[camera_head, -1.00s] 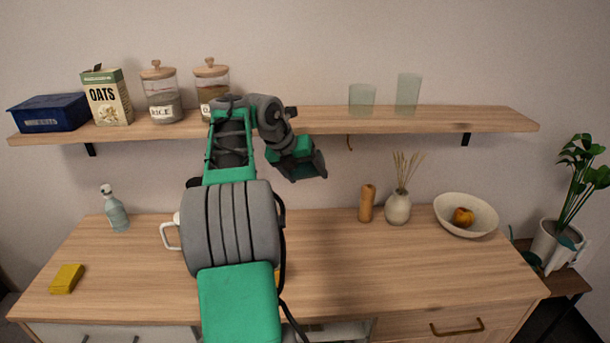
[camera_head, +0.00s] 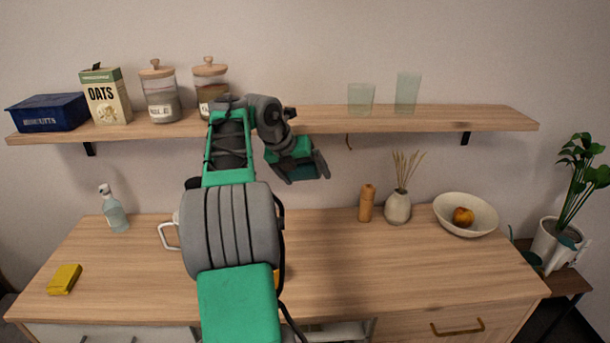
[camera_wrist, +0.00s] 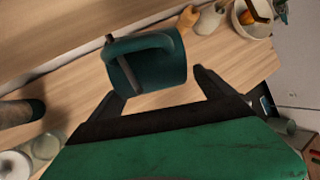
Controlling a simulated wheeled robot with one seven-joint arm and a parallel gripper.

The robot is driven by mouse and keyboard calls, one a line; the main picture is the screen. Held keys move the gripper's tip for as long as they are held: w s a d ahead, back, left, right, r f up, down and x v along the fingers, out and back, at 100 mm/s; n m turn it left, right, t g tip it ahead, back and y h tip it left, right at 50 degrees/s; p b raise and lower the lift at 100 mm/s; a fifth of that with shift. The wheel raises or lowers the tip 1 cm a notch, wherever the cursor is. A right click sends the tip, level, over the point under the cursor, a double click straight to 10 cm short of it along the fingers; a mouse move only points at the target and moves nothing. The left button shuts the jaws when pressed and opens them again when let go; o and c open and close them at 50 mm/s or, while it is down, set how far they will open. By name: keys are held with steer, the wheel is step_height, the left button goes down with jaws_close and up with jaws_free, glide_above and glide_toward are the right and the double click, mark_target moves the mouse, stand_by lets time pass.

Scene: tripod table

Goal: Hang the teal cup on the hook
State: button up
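The dark teal cup (camera_wrist: 155,70) is close ahead of my gripper in the wrist view, its handle loop toward the top. A thin dark bar crosses its left side; I cannot tell what it is. My gripper (camera_head: 308,177) is raised below the shelf, with dark teal showing between its fingers. In the wrist view the fingers (camera_wrist: 155,82) are spread to about the cup's width, one at each side; a small gap seems to show at the right finger. The small brass hook (camera_head: 349,142) hangs under the shelf, right of my gripper, with nothing on it.
The wooden shelf (camera_head: 430,119) carries a blue box, oats, jars and two glasses (camera_head: 407,92). Below, the counter (camera_head: 400,265) holds a pepper mill (camera_head: 366,203), a vase (camera_head: 397,207), a bowl (camera_head: 480,222) and a white mug (camera_head: 168,237). Space around the hook is clear.

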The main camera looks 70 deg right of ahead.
steer(key=shift+o, duration=0.7)
steer(key=shift+f, duration=0.1)
steer(key=p+v, duration=0.1)
steer(key=v, duration=0.7)
steer(key=w+a+f+n+t, duration=0.2)
steer(key=w+a+n, duration=0.6)
steer(key=a+n, duration=0.45)
steer(key=w+a+f+n+t, duration=0.25)
steer(key=w+a+n, duration=0.45)
steer(key=a+n, duration=0.55)
steer(key=s+a+f+n+y, duration=0.2)
steer(key=a+f+n, duration=0.2)
steer(key=a+n, duration=0.5)
steer(key=s+a+f+n+t+y, duration=0.1)
steer(key=a+f+n, duration=0.3)
steer(key=a+n, duration=0.4)
steer(key=s+a+f+n+y, duration=0.3)
steer(key=a+f+n, duration=0.1)
steer(key=a+n, duration=0.5)
steer(key=shift+s+a+f+n, duration=0.2)
steer(key=shift+s+a+n, duration=0.1)
steer(key=shift+s+a, duration=0.05)
steer(key=shift+t, duration=0.25)
